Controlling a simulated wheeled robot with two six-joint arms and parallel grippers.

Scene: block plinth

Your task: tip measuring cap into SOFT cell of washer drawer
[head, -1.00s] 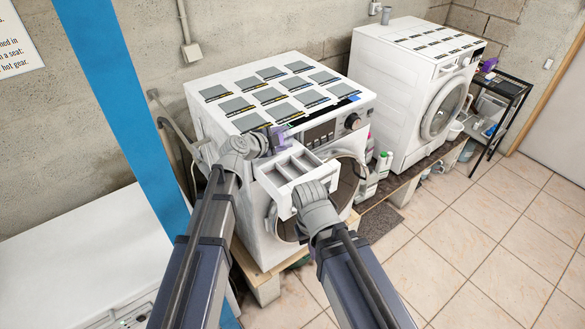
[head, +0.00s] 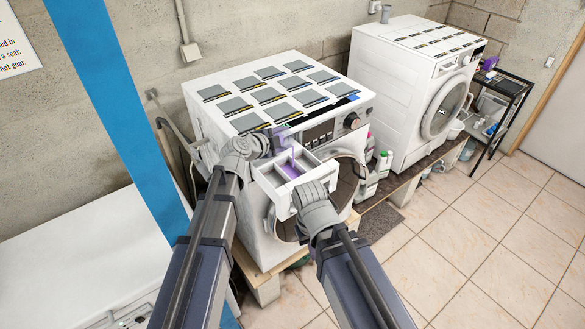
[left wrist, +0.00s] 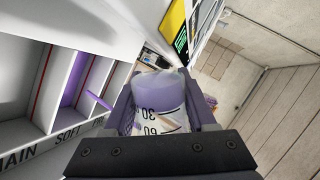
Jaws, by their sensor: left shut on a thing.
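The pale purple measuring cap (left wrist: 158,92), marked 30 and 60, is held tilted between the fingers of my left gripper (left wrist: 160,108), which is shut on it. A thin purple stream (left wrist: 98,99) runs from near the cap toward the drawer. The open washer drawer (head: 264,180) has three cells. Purple liquid (head: 292,168) lies in the middle one, and the left wrist view shows this cell (left wrist: 72,82) above the word SOFT. My left gripper (head: 272,143) is at the drawer's back edge. My right gripper (head: 312,190) is at the drawer front; its fingers are hidden.
The drawer belongs to the near washer (head: 205,120), topped with several grey panels. A second washer (head: 400,85) and a dark shelf rack (head: 508,90) stand to the right. Bottles (head: 383,162) stand between the washers. The tiled floor at right is clear.

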